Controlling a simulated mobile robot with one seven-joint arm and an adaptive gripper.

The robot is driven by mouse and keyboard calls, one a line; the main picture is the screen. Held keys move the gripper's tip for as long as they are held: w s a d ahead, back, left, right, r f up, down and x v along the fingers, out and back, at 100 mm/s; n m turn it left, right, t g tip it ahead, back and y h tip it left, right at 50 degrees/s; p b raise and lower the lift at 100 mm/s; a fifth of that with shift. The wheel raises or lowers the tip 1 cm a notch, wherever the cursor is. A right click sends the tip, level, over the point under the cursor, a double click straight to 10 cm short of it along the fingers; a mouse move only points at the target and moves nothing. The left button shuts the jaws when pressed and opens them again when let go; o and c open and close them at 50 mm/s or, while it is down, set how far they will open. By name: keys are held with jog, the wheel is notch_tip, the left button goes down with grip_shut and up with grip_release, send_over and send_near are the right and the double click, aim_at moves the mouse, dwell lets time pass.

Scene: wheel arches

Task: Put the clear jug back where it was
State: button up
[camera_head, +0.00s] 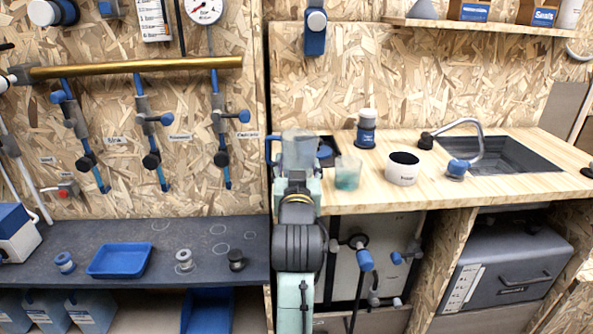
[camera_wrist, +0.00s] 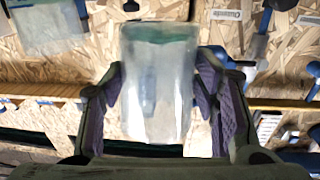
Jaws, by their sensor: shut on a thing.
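The clear jug (camera_head: 299,146) stands upright at the top of my raised arm, at the left end of the wooden counter in the head view. A blue handle-like part shows at its left side. In the wrist view the clear jug (camera_wrist: 157,95) fills the space between the two purple finger pads, with a greenish band near its top. My gripper (camera_head: 297,183) is shut on it; the gripper (camera_wrist: 160,85) also shows in the wrist view. My arm hides the counter's left edge below the jug, and I cannot tell whether its base touches anything.
On the counter (camera_head: 470,192) are a beaker with green liquid (camera_head: 347,174), a white pot (camera_head: 403,168), a blue jar (camera_head: 366,130) and a sink (camera_head: 500,155). At left, a dark bench (camera_head: 150,262) holds a blue tray (camera_head: 120,260), small weights and drawn empty circles.

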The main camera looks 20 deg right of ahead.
jog(key=x, duration=0.2)
jog(key=shift+w+f, duration=0.1)
jog(key=shift+w, duration=0.3)
jog(key=shift+f+p, duration=0.55)
jog(key=shift+f, duration=1.2)
jog(key=shift+f, duration=0.1)
jog(key=shift+f, duration=0.1)
jog(key=o, duration=1.2)
jog(key=shift+o, duration=0.2)
